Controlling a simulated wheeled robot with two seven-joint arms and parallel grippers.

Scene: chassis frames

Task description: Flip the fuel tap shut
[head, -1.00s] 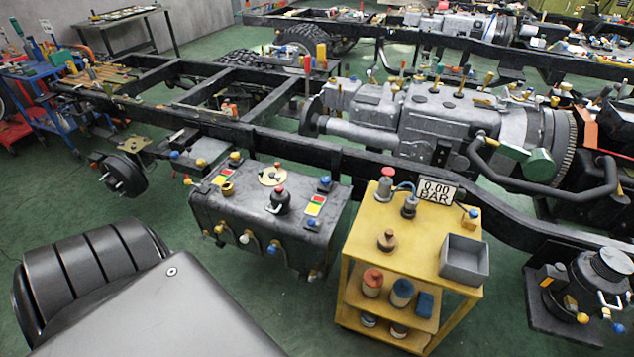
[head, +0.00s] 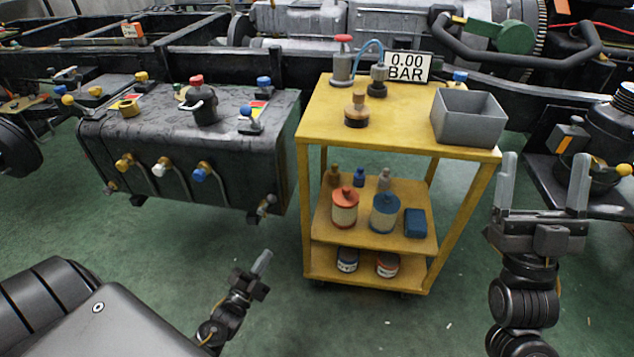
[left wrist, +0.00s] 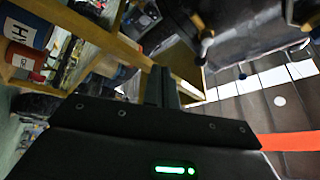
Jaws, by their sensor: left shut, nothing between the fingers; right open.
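A dark grey fuel tank (head: 235,165) hangs on the chassis rail at left centre in the head view. Three taps with yellow (head: 125,165), white (head: 161,170) and blue (head: 200,174) knobs sit on its front face. Another small tap (head: 266,206) is at its lower right corner. I cannot tell which one is the fuel tap. My left gripper (head: 262,260) is shut and empty, low in front of the tank and apart from it. Its closed fingers (left wrist: 164,85) show in the left wrist view. My right gripper (head: 545,185) is open and empty, right of the trolley.
A yellow trolley (head: 318,130) stands right of the tank, with a grey bin (head: 468,118), a pressure display (head: 408,68) and several jars. A filler cap (head: 203,103) and other fittings top the tank. Green floor (head: 160,235) is clear below.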

